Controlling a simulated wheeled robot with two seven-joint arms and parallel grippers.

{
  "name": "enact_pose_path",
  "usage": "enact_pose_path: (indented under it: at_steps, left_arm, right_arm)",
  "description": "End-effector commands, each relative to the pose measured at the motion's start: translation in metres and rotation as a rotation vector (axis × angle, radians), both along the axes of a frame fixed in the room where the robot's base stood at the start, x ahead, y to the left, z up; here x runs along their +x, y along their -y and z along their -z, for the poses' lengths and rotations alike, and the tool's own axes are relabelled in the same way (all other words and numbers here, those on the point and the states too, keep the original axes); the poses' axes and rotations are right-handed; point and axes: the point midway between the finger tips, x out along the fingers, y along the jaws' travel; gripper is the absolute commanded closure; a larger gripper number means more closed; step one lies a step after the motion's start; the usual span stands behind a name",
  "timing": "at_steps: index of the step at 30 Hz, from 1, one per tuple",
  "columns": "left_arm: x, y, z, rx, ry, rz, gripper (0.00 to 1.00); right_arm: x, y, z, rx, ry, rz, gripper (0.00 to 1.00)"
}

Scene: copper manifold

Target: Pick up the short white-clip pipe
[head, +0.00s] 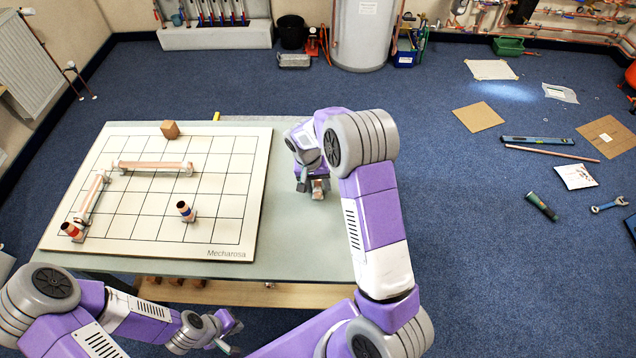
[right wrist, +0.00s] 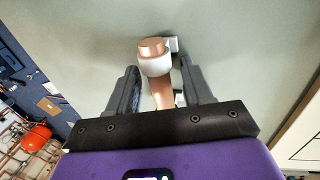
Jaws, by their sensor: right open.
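The short white-clip pipe (right wrist: 160,92) shows in the right wrist view as a copper pipe with a white collar and white clip parts. In the head view its copper end (head: 318,185) shows on the green table top, right of the white board. My right gripper (right wrist: 158,85) is open, with one finger on each side of the pipe; I cannot tell whether they touch it. In the head view this gripper (head: 312,187) points down at the table and partly hides the pipe. My left gripper (head: 231,338) is low in front of the table, away from the pipe; its jaw state is unclear.
The table strip (head: 290,245) in front of my right gripper is clear.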

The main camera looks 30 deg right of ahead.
Motion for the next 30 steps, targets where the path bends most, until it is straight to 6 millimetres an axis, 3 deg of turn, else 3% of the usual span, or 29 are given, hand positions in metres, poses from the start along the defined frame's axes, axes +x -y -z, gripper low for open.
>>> enact_pose_path:
  at_steps: [5, 15, 23, 26, 30]
  left_arm:
    - [0.000, 0.000, 0.000, 0.000, 0.000, 0.000, 1.00]
    - [0.000, 0.000, 0.000, 0.000, 0.000, 0.000, 1.00]
    - [0.000, 0.000, -0.001, 0.000, 0.000, 0.000, 1.00]
    - [0.000, 0.000, -0.003, 0.000, 0.000, 0.000, 1.00]
    - [0.000, 0.000, -0.009, 0.000, 0.000, 0.000, 1.00]
  right_arm:
    - [0.000, 0.000, 0.000, 0.000, 0.001, -0.001, 0.49]
    - [0.000, 0.000, 0.000, 0.000, 0.001, -0.001, 1.00]
    - [0.000, 0.000, -0.002, 0.001, 0.002, -0.001, 1.00]
    - [0.001, 0.000, -0.011, 0.000, 0.004, -0.001, 1.00]
    - [0.001, -0.001, -0.038, 0.001, 0.005, -0.001, 1.00]
